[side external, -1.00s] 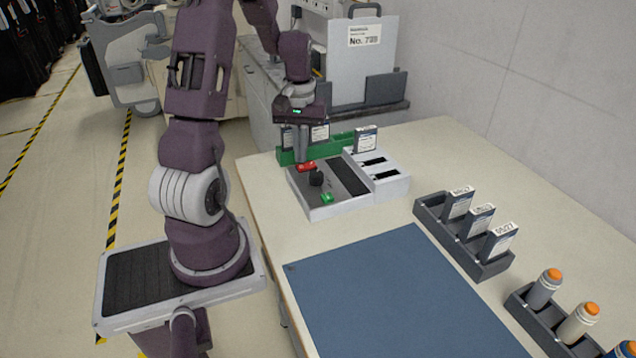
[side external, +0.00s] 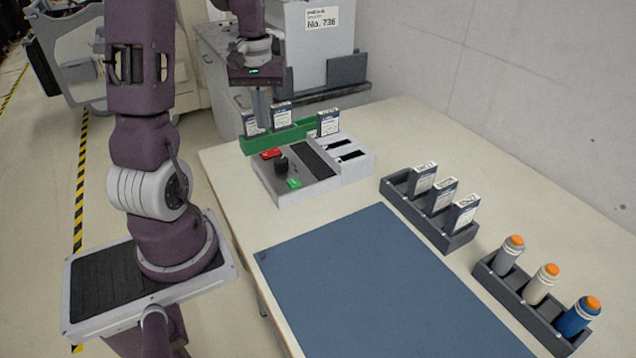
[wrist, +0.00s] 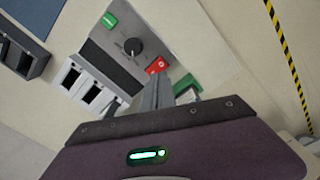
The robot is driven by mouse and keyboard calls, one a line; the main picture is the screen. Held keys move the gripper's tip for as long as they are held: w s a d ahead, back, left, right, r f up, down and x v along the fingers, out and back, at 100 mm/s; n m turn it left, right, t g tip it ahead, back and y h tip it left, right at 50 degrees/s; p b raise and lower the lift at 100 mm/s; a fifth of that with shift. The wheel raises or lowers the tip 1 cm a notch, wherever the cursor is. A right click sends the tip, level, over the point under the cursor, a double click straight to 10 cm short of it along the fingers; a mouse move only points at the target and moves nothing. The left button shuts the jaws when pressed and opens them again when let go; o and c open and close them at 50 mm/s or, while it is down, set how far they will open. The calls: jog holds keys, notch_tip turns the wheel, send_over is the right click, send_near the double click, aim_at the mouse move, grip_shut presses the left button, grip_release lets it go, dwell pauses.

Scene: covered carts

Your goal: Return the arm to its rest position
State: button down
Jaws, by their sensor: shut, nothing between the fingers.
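My gripper (side external: 262,108) is shut and empty. In the side view it points down above the back left of the grey control box, close to the green rack (side external: 290,134). In the wrist view its fingers (wrist: 157,90) are together, seen over the box. The control box (side external: 262,184) has a red button (side external: 271,154), a black knob (side external: 281,164), a green button (side external: 294,183) and two dark slots. These also show in the wrist view: red button (wrist: 155,65), knob (wrist: 132,47), green button (wrist: 109,20).
The green rack holds several labelled cards. A dark rack (side external: 447,240) with three labelled cards and another rack (side external: 487,276) with three orange-capped bottles stand at the right. A blue mat (side external: 370,280) lies bare at the front. A grey cabinet stands behind the table.

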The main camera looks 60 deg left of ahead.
jog(key=w+d+r+m+t, duration=0.1)
jog(key=w+d+r+m, duration=0.15)
jog(key=d+r, duration=0.5)
jog(key=s+d+r+m+t, duration=0.1)
jog(key=s+d+m, duration=0.3)
jog(key=d, duration=0.6)
jog(key=s+d+r+m+t, duration=0.2)
jog(key=s+d+m, duration=0.3)
jog(key=s+d, duration=0.3)
jog(key=shift+d+r+t, duration=0.2)
jog(key=shift+d+t, duration=0.6)
jog(key=shift+d, duration=0.1)
jog(key=shift+m, duration=0.25)
